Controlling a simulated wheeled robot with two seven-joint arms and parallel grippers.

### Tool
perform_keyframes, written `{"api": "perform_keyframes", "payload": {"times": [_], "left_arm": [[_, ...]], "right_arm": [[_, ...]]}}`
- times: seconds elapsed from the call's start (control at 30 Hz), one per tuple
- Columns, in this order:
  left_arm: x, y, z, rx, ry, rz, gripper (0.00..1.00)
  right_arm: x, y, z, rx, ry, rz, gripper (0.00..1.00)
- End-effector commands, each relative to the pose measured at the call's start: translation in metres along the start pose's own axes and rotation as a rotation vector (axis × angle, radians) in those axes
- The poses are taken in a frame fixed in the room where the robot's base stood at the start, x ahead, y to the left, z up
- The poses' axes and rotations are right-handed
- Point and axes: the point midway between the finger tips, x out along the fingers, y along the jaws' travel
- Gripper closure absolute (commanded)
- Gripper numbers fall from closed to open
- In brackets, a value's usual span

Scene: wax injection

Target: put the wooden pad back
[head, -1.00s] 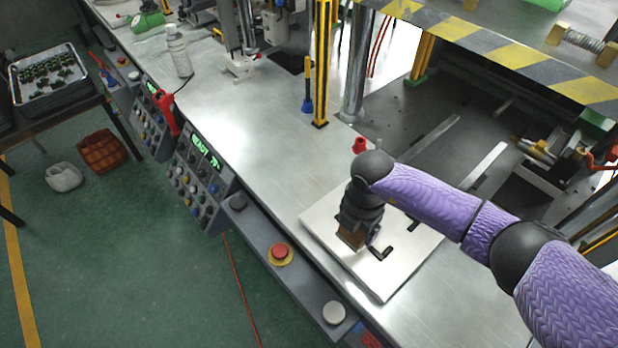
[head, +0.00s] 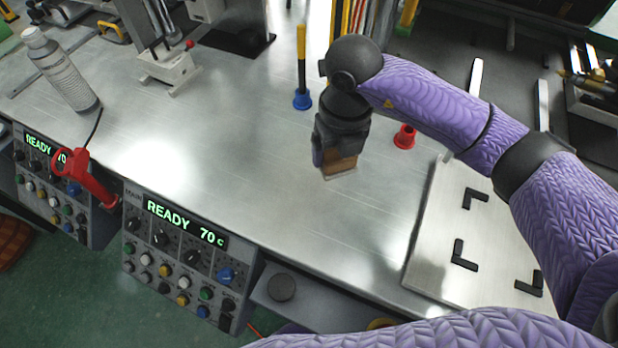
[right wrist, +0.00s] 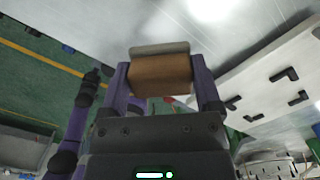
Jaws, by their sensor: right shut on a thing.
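My right gripper (head: 337,163) is shut on the wooden pad (head: 342,166), a small brown block with a pale grey layer on its far end. In the right wrist view, the pad (right wrist: 162,76) sits between the two fingers of the gripper (right wrist: 163,85). The gripper points down over the bare metal bench, and the pad looks held above it. The pale plate (head: 428,238) with black corner brackets (head: 462,254) lies to the right of the gripper. No pad shows between the visible brackets. My left gripper cannot be made out.
A blue-based post (head: 302,98) and a red-based part (head: 405,138) stand near the gripper. Control panels (head: 180,255) reading READY line the bench's front edge. The bench middle (head: 230,130) is clear.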

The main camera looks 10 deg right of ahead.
Motion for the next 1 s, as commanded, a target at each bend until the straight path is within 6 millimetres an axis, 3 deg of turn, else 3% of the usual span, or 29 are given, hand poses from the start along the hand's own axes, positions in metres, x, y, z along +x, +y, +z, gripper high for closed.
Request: {"api": "perform_keyframes", "payload": {"times": [0.13,0.5,0.87,0.9,0.97,1.0], "left_arm": [[0.007,0.003,0.004,0.000,-0.008,0.004,1.00],[0.028,0.007,0.011,-0.004,-0.020,0.012,1.00],[0.029,0.004,0.010,-0.002,-0.018,0.008,1.00],[0.028,0.004,0.010,-0.001,-0.018,0.008,1.00],[0.028,0.004,0.010,-0.001,-0.018,0.007,1.00],[0.028,0.004,0.010,-0.001,-0.017,0.007,1.00]], "right_arm": [[0.019,0.000,-0.002,-0.014,0.003,0.000,0.93],[0.099,0.000,-0.006,-0.011,0.003,0.000,0.93],[0.103,-0.001,-0.005,-0.011,-0.001,-0.001,0.93],[0.103,-0.001,-0.005,-0.011,-0.001,-0.001,0.12],[0.102,-0.001,-0.005,-0.011,-0.001,-0.001,0.00],[0.102,-0.001,-0.005,-0.011,-0.001,-0.001,0.00]]}}
